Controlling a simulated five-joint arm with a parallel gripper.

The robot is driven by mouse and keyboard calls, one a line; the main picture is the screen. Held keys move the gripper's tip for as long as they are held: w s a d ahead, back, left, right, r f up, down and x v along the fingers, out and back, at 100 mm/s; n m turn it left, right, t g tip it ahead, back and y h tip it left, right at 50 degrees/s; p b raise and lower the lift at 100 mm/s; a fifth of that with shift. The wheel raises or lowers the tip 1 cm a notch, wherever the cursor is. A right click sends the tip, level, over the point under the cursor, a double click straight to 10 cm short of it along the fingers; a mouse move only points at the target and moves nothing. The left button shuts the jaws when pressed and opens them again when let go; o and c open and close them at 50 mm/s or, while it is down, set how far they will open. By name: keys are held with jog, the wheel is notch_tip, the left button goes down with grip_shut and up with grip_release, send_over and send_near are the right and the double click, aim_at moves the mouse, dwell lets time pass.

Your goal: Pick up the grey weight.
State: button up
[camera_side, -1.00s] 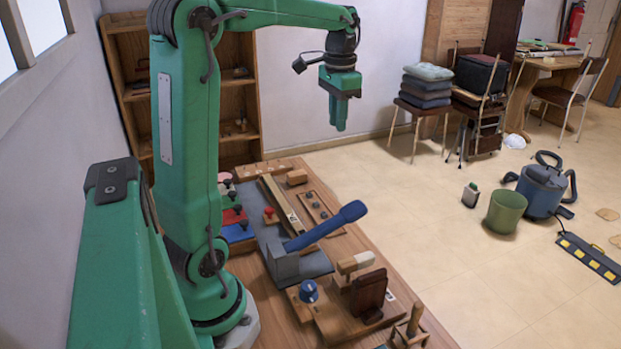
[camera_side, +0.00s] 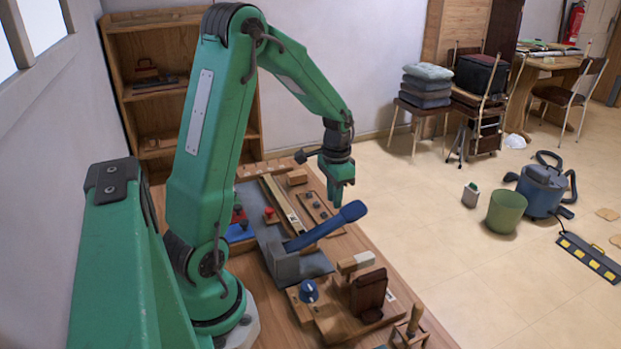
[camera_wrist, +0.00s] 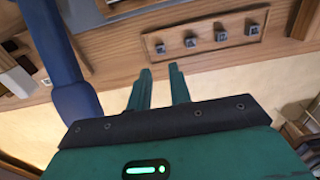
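Several small grey block-like pieces, the likely grey weights, sit in a row on a wooden strip (camera_wrist: 206,37) in the wrist view. The leftmost grey weight (camera_wrist: 160,48) is the one closest to my fingertips there. I cannot tell which piece is the one named. In the side view the same strip (camera_side: 322,211) lies near the bench's far edge, with its pieces small and dark. My gripper (camera_side: 337,198) is above the bench beside that strip, pointing down. In the wrist view my gripper (camera_wrist: 160,68) has its two fingers apart with nothing between them.
A long blue handle (camera_side: 328,226) rises from a grey block close to my gripper; it also fills the left of the wrist view (camera_wrist: 62,65). A wooden block (camera_side: 297,177) and a long wooden piece (camera_side: 284,204) lie nearby. Open floor lies beyond the bench edge.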

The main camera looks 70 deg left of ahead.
jog(key=shift+f, duration=1.35)
jog(key=shift+f, duration=0.1)
jog(key=shift+a+f, duration=0.1)
jog(key=shift+f, duration=2.4)
grip_shut()
